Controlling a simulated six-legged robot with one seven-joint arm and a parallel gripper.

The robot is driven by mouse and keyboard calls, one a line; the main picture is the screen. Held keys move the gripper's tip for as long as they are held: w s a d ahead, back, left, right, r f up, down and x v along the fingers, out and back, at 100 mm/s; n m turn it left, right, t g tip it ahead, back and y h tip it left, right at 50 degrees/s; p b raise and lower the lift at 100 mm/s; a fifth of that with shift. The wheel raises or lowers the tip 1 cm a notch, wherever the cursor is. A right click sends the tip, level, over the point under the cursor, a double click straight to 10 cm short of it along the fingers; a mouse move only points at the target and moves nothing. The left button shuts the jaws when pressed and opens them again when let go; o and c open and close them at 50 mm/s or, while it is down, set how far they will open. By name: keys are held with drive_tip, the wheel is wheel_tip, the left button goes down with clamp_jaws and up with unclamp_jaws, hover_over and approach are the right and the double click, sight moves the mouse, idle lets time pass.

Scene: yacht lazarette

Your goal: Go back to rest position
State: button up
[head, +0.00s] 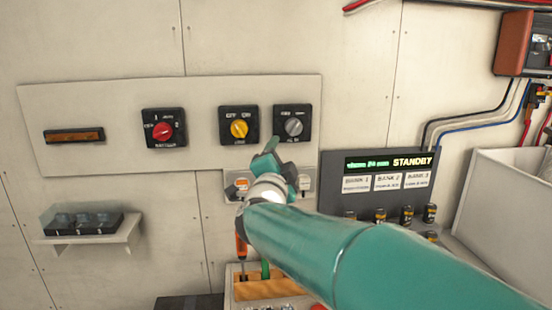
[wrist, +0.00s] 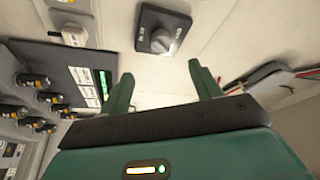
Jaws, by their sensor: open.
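My green gripper (wrist: 162,88) is open and empty in the wrist view, its two fingers apart with bare wall panel between them. Beyond the fingers in that view is a black switch plate with a grey rotary knob (wrist: 162,40). In the head view my teal arm reaches from the lower right to the wall. My gripper (head: 280,155) there is just below the switch with the grey knob (head: 293,127), and partly hidden by my own wrist. I cannot tell from the head view whether the fingertips touch anything.
A red knob (head: 162,131) and a yellow knob (head: 239,129) sit left on the same panel. A display box (head: 375,185) reading STANDBY stands right of my arm. A small shelf (head: 92,242) juts out left. A tool caddy (head: 275,288) lies below; a white bin (head: 505,205) is right.

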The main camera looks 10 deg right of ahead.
drive_tip(key=s+d+f+n+g+y, duration=0.2)
drive_tip(key=s+f+n+g, duration=0.2)
drive_tip(key=s+f, duration=0.3)
drive_tip(key=s+d+f+n+g+y, duration=0.1)
drive_tip(key=s+f+n+g, duration=0.4)
drive_tip(key=s, duration=0.9)
drive_tip(key=s+d+f+n+g+y, duration=0.2)
drive_tip(key=s+f+n+g+y, duration=0.1)
drive_tip(key=s+f+n, duration=0.4)
drive_tip(key=s+f+g, duration=0.1)
drive_tip(key=s+f, duration=0.1)
drive_tip(key=s, duration=0.1)
drive_tip(key=shift+s+d+y, duration=0.25)
drive_tip(key=shift+d+y, duration=0.05)
